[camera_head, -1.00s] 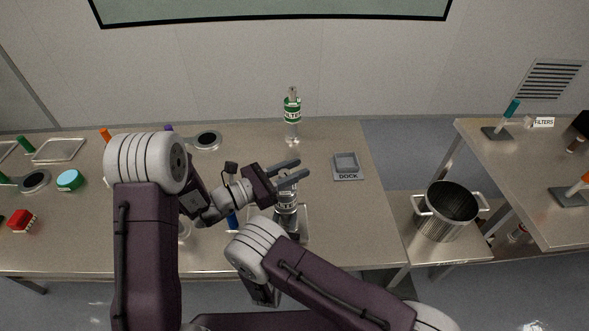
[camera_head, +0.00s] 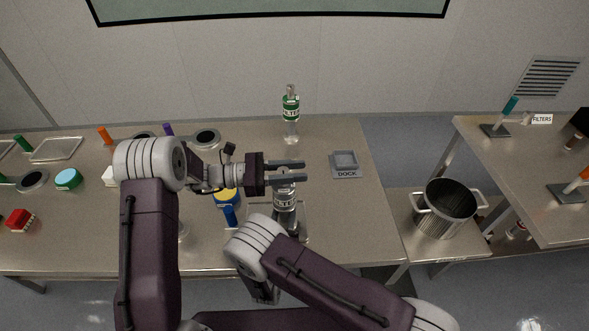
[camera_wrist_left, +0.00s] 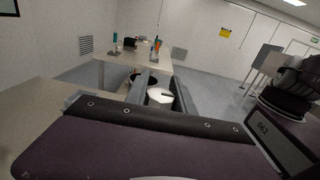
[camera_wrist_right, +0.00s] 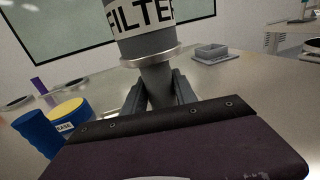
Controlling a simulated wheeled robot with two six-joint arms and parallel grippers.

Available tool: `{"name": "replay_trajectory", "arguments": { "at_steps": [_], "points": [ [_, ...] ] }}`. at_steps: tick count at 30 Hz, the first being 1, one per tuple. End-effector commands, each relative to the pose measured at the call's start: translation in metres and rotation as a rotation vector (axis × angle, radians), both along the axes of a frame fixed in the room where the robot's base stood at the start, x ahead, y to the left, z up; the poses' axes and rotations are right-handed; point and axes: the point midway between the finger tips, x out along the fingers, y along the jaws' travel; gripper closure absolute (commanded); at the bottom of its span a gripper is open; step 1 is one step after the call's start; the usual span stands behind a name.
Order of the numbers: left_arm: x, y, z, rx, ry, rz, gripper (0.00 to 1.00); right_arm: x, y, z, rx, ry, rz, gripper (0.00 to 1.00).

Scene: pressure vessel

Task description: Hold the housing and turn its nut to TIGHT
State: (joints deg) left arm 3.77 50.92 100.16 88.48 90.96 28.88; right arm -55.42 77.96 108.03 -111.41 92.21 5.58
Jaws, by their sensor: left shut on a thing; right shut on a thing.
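The housing (camera_head: 285,199) is an upright grey cylinder with a white lettered band, standing near the table's front right. My left gripper (camera_head: 288,171) is at its top, shut on the nut, fingers level and pointing right. In the left wrist view a pale disc with a dark line (camera_wrist_left: 160,95) shows between the fingers. In the right wrist view my right gripper (camera_wrist_right: 158,92) is shut on the housing's narrow lower part, below a flange and the FILTER label (camera_wrist_right: 140,18). The head view hides this grip behind my right arm. I cannot read any TIGHT mark.
A tall green-labelled filter bottle (camera_head: 291,108) stands behind. A grey DOCK block (camera_head: 345,160) is at back right. A blue and yellow grease container (camera_head: 229,207) stands close left of the housing. A steel pot (camera_head: 447,209) is on a lower shelf at right. Table between housing and dock is clear.

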Motion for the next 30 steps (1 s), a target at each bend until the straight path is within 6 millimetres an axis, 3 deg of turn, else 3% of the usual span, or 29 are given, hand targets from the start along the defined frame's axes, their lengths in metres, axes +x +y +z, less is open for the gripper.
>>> {"name": "replay_trajectory", "arguments": {
  "at_steps": [18,19,21,30],
  "points": [
    [-0.0016,0.0000,0.0010,0.000,-0.001,-0.054,1.00,-0.0003,0.0000,-0.0008,-0.001,0.002,0.001,1.00],
    [-0.0016,0.0000,0.0010,0.000,-0.001,-0.054,0.68,-0.0003,0.0000,-0.0008,-0.001,0.002,0.001,1.00],
    [-0.0016,0.0000,0.0009,0.000,-0.001,-0.054,0.48,-0.0003,0.0000,-0.0008,-0.001,0.002,0.001,1.00],
    [-0.0015,0.0010,0.0001,0.001,0.000,-0.053,0.48,-0.0003,-0.0002,-0.0008,-0.001,0.002,0.000,1.00]
  ]
}}
